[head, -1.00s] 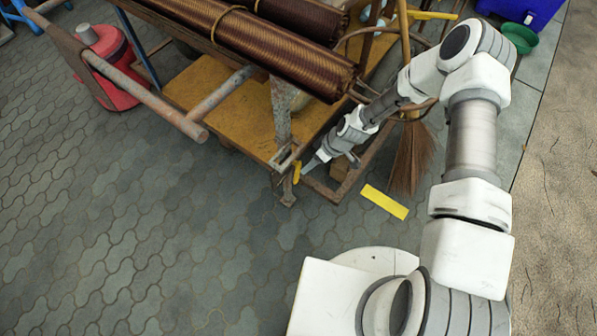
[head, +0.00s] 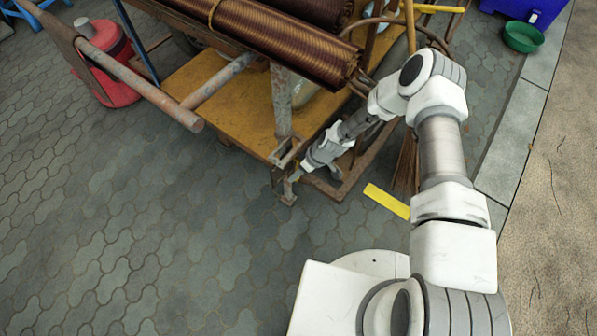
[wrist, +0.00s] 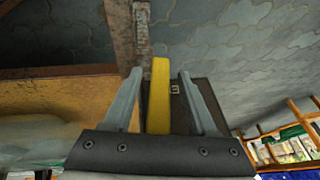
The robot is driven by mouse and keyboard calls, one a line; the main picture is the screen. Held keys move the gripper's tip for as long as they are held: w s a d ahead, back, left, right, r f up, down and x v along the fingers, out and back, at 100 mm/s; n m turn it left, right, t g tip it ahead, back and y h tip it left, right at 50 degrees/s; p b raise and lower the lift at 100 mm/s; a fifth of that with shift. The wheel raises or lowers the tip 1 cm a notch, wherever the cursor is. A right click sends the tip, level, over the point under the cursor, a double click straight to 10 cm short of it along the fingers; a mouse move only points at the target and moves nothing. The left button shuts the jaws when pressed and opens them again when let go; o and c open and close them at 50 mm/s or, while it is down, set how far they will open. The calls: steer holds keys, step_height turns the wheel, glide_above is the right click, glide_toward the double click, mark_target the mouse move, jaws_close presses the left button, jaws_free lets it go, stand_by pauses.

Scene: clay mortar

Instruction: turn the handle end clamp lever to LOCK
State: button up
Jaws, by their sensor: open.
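The yellow lever (wrist: 160,95) stands between the two grey fingers of my gripper (wrist: 160,74) in the wrist view. The fingers are open, with a gap visible on each side of the lever. A dark plate (wrist: 205,97) with a small pale mark lies behind the lever and right finger; I cannot read the mark. In the head view my gripper (head: 294,177) is at the rusty metal post (head: 282,105) at the cart's corner. There the lever is mostly hidden by my gripper.
The cart has a yellow-brown deck (head: 225,112), rolled brown bundles (head: 285,40) and a thick handle bar (head: 140,83) reaching left. Its low rusty frame (head: 345,185) is close to my wrist. A yellow strip (head: 386,201) lies on the paving. Open paving is to the left.

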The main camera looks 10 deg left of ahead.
jaws_close()
stand_by(1.3)
